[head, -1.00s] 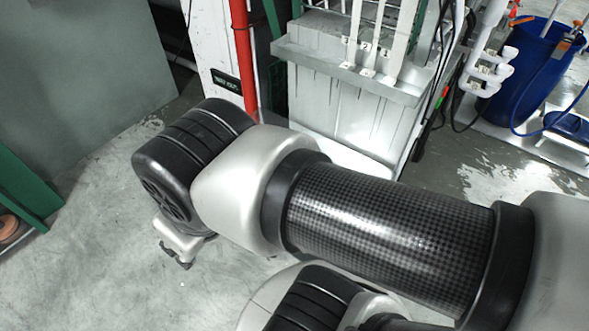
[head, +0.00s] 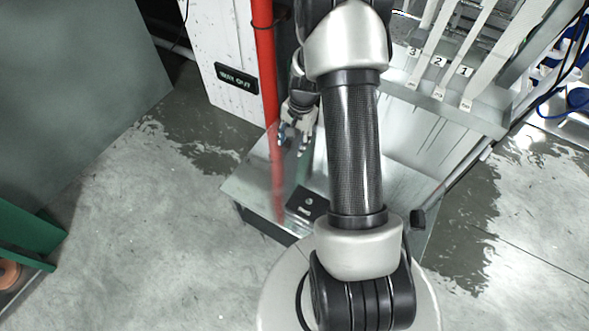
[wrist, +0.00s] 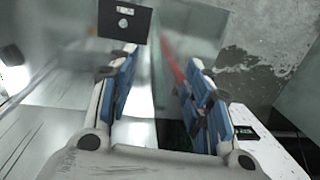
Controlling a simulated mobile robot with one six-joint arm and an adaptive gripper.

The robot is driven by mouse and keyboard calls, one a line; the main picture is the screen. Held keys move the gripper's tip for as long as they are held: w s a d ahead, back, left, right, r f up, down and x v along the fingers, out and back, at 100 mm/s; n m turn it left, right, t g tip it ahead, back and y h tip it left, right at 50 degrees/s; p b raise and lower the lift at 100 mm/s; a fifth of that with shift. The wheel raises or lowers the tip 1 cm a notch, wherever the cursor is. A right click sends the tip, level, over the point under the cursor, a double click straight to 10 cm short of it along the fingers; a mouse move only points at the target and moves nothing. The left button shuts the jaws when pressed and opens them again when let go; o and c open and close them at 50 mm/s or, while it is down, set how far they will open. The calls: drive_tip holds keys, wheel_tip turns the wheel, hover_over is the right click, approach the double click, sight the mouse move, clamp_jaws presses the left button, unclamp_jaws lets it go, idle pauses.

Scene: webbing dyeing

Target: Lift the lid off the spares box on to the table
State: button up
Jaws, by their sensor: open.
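My gripper (head: 293,146) hangs over a grey metal table (head: 245,185) in the head view, beside the red pole. Its fingers are open and empty; they also show in the wrist view (wrist: 160,68), blue pads facing each other. A small dark square plate (head: 306,205) with a pale round spot and lettering lies on the table, nearer the camera than my gripper. It also shows in the wrist view (wrist: 125,21), beyond the left fingertip and apart from it. I cannot tell whether this is the box lid or a label. My arm hides the table's middle.
A red pole (head: 264,70) and a white panel with a black sign (head: 237,77) stand behind the table to the left. A tank with numbered pale straps (head: 438,62) stands behind right. A green frame (head: 25,235) is at left. Wet floor lies on both sides.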

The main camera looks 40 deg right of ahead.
drive_tip(key=s+d+f+m+g+p, duration=0.1)
drive_tip(key=s+d+f+m, duration=0.15)
drive_tip(key=f, duration=0.55)
drive_tip(key=s+d+f+m, duration=0.2)
drive_tip(key=s+f, duration=0.2)
drive_tip(key=f, duration=0.4)
drive_tip(key=b, duration=0.3)
hover_over(309, 201)
drive_tip(key=shift+y, duration=0.4)
wheel_tip(309, 201, down, 12)
drive_tip(key=shift+s+f, duration=0.1)
drive_tip(key=shift+f, duration=0.05)
drive_tip(key=shift+d+f+b, duration=0.1)
drive_tip(key=shift+f+b, duration=1.25)
drive_tip(key=shift+f, duration=1.6)
clamp_jaws()
